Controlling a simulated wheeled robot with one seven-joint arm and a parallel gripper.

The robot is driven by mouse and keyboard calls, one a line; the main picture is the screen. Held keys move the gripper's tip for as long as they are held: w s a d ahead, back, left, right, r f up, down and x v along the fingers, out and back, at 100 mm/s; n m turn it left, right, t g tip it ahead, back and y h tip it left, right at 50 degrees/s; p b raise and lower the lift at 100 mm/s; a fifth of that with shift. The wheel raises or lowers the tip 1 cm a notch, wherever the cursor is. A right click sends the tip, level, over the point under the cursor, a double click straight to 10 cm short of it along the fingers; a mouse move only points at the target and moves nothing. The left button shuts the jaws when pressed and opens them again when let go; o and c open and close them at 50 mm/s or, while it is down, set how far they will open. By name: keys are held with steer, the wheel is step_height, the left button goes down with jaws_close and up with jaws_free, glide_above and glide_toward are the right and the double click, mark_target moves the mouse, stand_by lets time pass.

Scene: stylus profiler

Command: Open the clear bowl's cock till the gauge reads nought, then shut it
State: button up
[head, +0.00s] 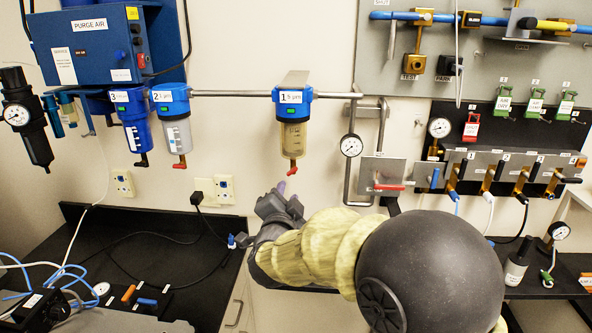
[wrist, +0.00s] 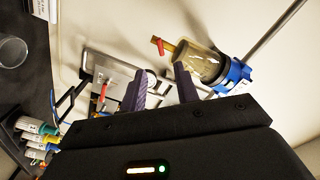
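The clear bowl (head: 293,140) hangs under the blue head of the unit labelled 1 on the wall, with yellowish contents. Its red cock (head: 293,168) is at the bottom. In the wrist view, the bowl (wrist: 203,63) lies tilted beyond my fingers, with the cock (wrist: 160,45) on a brass stem. A round white gauge (head: 351,145) hangs from the pipe to the right; its needle is too small to read. My gripper (head: 283,188) is below the cock, apart from it. In the wrist view, the fingers of my gripper (wrist: 160,88) are spread with nothing between them.
A white-bowled unit 2 (head: 177,136) and blue-bowled unit 3 (head: 135,132) hang to the left, each with its own cock. A plate with a red lever (head: 385,172) is to the right. The black bench (head: 140,235) lies below left.

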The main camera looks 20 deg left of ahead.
mark_target(292, 173)
steer(key=p+x, duration=0.4)
steer(key=x, duration=0.6)
steer(key=shift+w, duration=0.25)
steer(key=shift+c, duration=0.2)
jaws_close()
steer(key=shift+f, duration=0.1)
